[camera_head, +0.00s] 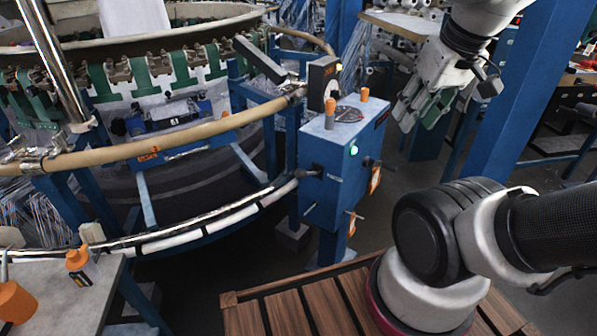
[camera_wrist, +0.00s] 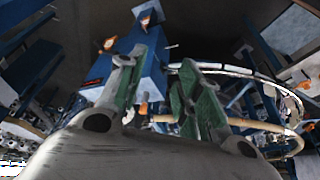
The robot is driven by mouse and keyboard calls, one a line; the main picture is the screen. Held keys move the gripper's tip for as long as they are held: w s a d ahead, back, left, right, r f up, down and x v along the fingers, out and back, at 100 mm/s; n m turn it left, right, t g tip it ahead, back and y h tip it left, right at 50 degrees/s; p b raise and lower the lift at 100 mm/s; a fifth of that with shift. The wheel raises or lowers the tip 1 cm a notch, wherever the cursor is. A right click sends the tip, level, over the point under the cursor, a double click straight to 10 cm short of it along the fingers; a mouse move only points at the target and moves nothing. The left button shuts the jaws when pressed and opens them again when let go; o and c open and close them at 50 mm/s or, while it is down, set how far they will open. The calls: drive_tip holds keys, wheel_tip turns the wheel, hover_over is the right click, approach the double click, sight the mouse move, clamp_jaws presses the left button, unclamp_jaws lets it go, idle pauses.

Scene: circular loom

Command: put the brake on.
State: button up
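The blue control box (camera_head: 335,165) stands on a post in the middle of the head view. I cannot tell which one is the brake. My gripper (camera_head: 422,112) hangs in the air right of the box, apart from it. In the wrist view my gripper (camera_wrist: 165,85) has its green-padded fingers apart and empty; the blue box (camera_wrist: 152,65) shows beyond them.
The loom's curved tan rail (camera_head: 220,125) and lower white-and-black rail (camera_head: 200,228) run left of the box. A blue column (camera_head: 515,95) stands close to my gripper's right. A slatted wooden platform (camera_head: 290,306) lies below.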

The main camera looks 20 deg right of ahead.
drive_tip(key=shift+w+d+f+g, duration=0.15)
drive_tip(key=shift+d+f+g, duration=0.15)
drive_tip(key=shift+f, duration=0.2)
drive_tip(key=shift+w+d+f+g, duration=0.15)
drive_tip(key=shift+f+g, duration=0.15)
drive_tip(key=shift+f, duration=0.2)
clamp_jaws()
drive_tip(key=w+a+f+m+g+y, duration=0.1)
drive_tip(key=w+f+g+y, duration=0.35)
drive_tip(key=w+f, duration=1.05)
drive_tip(key=w+a+n+t+y, duration=0.1)
drive_tip(key=w+n, duration=0.1)
drive_tip(key=w, duration=0.2)
drive_tip(key=w+a+r+n+t+y, duration=0.1)
drive_tip(key=w+n, duration=0.1)
drive_tip(key=w, duration=0.1)
drive_tip(key=w+a+r+n+t+y, duration=0.1)
drive_tip(key=w+n+t+y, duration=0.1)
drive_tip(key=w, duration=0.2)
drive_tip(key=shift+w+a+r+n, duration=0.25)
drive_tip(key=shift+w+a+n, duration=0.05)
drive_tip(key=shift+a+n, duration=0.1)
